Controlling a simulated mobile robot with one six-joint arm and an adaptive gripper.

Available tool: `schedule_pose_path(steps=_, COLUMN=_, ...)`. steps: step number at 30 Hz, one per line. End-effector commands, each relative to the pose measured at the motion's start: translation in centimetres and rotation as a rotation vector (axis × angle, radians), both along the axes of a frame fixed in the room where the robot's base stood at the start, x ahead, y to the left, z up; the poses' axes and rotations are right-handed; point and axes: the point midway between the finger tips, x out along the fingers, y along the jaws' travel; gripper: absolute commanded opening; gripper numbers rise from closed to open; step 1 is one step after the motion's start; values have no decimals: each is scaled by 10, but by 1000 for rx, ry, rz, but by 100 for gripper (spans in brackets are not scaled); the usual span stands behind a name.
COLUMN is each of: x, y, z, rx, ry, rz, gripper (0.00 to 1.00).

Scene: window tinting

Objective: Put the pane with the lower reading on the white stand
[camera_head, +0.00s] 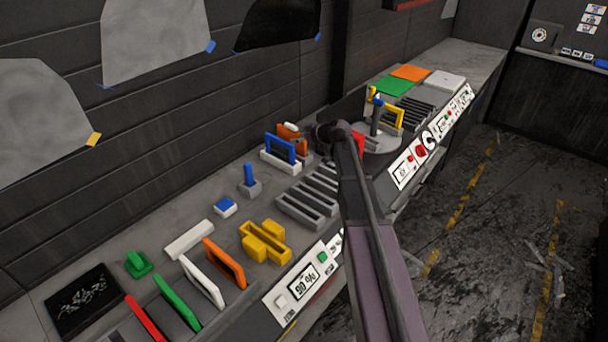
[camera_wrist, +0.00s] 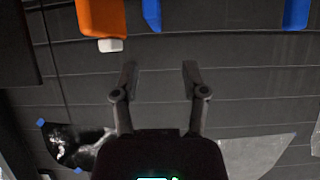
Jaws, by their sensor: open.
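A blue-framed pane (camera_head: 280,149) stands upright in a white slotted stand (camera_head: 283,165) at mid-bench, with an orange-framed piece (camera_head: 297,140) close behind it. Red (camera_head: 143,318), green (camera_head: 177,303), white (camera_head: 203,282) and orange (camera_head: 225,263) framed panes lean in a row at the near left. A yellow-framed pane (camera_head: 392,113) stands at the round grey fixture. A white block (camera_head: 189,240) lies near the row. My gripper (camera_head: 318,132) is beside the orange piece; in the wrist view it is open and empty (camera_wrist: 157,72).
A panel display (camera_head: 303,283) seems to read 90 with a percent sign. A yellow fixture (camera_head: 264,241) and grey slotted racks (camera_head: 307,202) fill the middle. Green (camera_head: 391,86), orange (camera_head: 410,73) and white (camera_head: 444,81) flat pads lie at the far end.

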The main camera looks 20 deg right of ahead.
Motion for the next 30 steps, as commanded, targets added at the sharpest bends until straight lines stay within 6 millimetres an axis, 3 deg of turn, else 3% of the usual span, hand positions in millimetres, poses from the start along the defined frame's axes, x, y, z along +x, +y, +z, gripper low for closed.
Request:
schedule_pose_path(steps=5, x=-38, y=22, z=-14, rx=-5, ry=108, rz=10, gripper=57)
schedule_pose_path(steps=8, x=-74, y=40, z=-28, rx=-17, ry=221, rz=7, gripper=57)
schedule_pose_path(steps=15, x=-193, y=72, z=-67, rx=-102, ry=586, rz=-99, gripper=57)
schedule_pose_path(steps=21, x=-290, y=74, z=-88, rx=-216, ry=849, rz=-300, gripper=57)
schedule_pose_path(steps=24, x=-326, y=69, z=-92, rx=-268, ry=933, rz=-407, gripper=57)
schedule_pose_path(steps=30, x=-362, y=62, z=-94, rx=-324, ry=1008, rz=-542, gripper=57)
